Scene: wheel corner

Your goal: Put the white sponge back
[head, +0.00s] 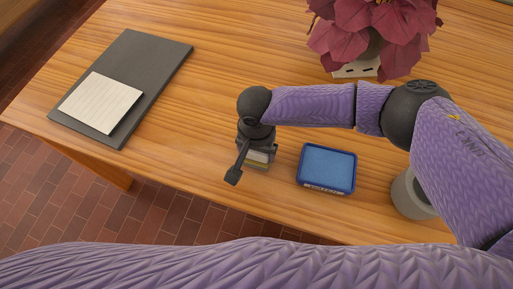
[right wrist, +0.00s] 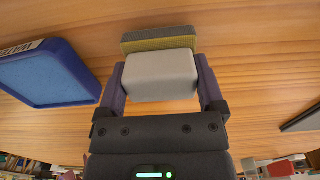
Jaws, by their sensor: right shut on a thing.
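My right gripper (head: 247,158) is shut on a white sponge (right wrist: 160,76), a pale block between its two fingers in the right wrist view. In the head view the gripper mostly hides the white sponge. A yellow sponge with a dark green layer (right wrist: 160,38) lies just beyond the white one in the right wrist view, on the wooden table. I cannot tell whether the two sponges touch. A blue tray (head: 327,187) with a light blue inside and a label lies right of the gripper; it also shows in the right wrist view (right wrist: 45,73). My left gripper is out of view.
A dark grey board (head: 160,60) with a cream pad (head: 101,103) on it lies at the left of the table (head: 230,60). A potted red plant (head: 370,30) stands at the back. A grey round pot (head: 408,195) stands at right, partly behind my arm.

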